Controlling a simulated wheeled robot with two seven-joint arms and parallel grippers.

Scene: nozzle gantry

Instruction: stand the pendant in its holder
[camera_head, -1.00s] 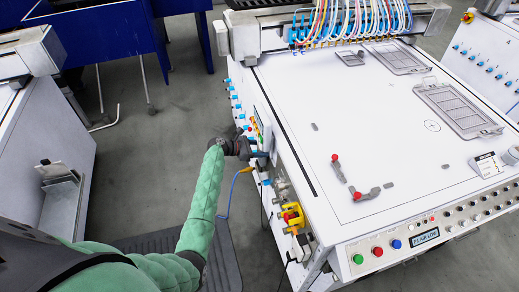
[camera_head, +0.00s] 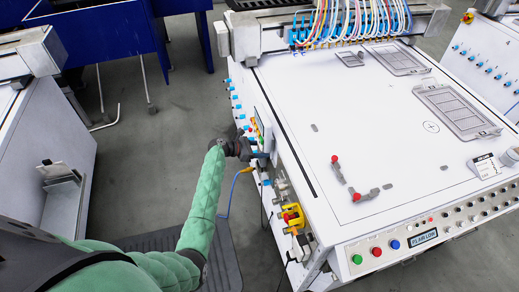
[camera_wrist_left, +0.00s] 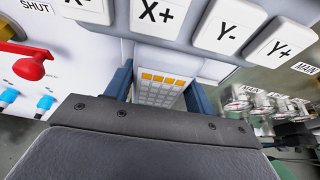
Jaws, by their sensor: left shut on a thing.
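My left gripper (camera_head: 256,155) is at the left side of the white machine, just below a small side panel with coloured buttons (camera_head: 260,128). In the left wrist view its two blue fingers (camera_wrist_left: 161,90) stand on either side of a pale keypad body with orange and grey keys, which looks like the pendant (camera_wrist_left: 160,91). The fingers are shut on it. In the head view the pendant is hard to make out. I cannot pick out its holder for certain. My right gripper is not in view.
The white machine top (camera_head: 360,130) fills the right. A yellow fitting with a red part (camera_head: 292,216) and a blue cable (camera_head: 225,205) are on its near left side. In the left wrist view a red handle (camera_wrist_left: 30,67) sits left of the fingers. Floor is open left of the machine.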

